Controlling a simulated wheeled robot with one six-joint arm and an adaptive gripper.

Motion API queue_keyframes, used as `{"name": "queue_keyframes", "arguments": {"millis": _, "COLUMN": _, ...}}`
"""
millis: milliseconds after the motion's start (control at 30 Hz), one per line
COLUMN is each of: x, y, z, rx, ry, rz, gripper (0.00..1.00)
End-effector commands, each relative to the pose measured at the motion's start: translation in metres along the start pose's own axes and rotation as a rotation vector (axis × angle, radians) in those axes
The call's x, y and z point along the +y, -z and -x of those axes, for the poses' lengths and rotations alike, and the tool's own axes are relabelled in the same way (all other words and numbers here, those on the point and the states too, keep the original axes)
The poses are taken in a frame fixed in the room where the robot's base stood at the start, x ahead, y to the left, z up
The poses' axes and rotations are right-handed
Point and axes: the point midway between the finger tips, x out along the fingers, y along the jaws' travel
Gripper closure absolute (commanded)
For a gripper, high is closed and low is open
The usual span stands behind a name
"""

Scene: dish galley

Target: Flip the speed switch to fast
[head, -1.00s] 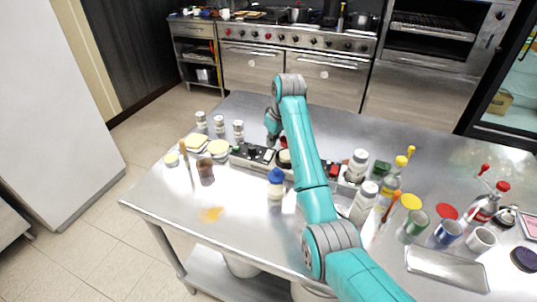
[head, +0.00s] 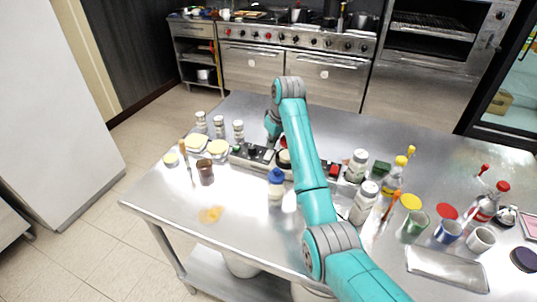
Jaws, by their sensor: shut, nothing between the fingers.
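A long pale control panel (head: 238,161) lies across the middle of the steel table, with dark switch blocks (head: 252,150), a small green button (head: 237,149) and a red part (head: 335,171) on it. Which of its small controls is the speed switch, and how it is set, is too small to tell. My gripper (head: 271,139) is shut and empty, pointing down at the back edge of the panel near the dark blocks. I cannot tell whether it touches one. My arm hides part of the panel's middle.
A blue-capped bottle (head: 276,188) stands in front of the panel and a brown cup (head: 205,173) to the left. White jars (head: 219,126) stand at the back left. Bottles and cups (head: 414,228) crowd the right. The table's front left is mostly clear, with a yellow spill (head: 211,214).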

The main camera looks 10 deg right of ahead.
Motion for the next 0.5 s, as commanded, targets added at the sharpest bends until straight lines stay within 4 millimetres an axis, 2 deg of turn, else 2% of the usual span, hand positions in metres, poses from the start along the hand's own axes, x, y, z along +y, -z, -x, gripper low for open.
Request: {"name": "queue_keyframes", "arguments": {"millis": 500, "x": 0.0000, "y": -0.0021, "z": -0.0067, "rx": 0.000, "ry": 0.000, "rz": 0.000, "gripper": 1.00}}
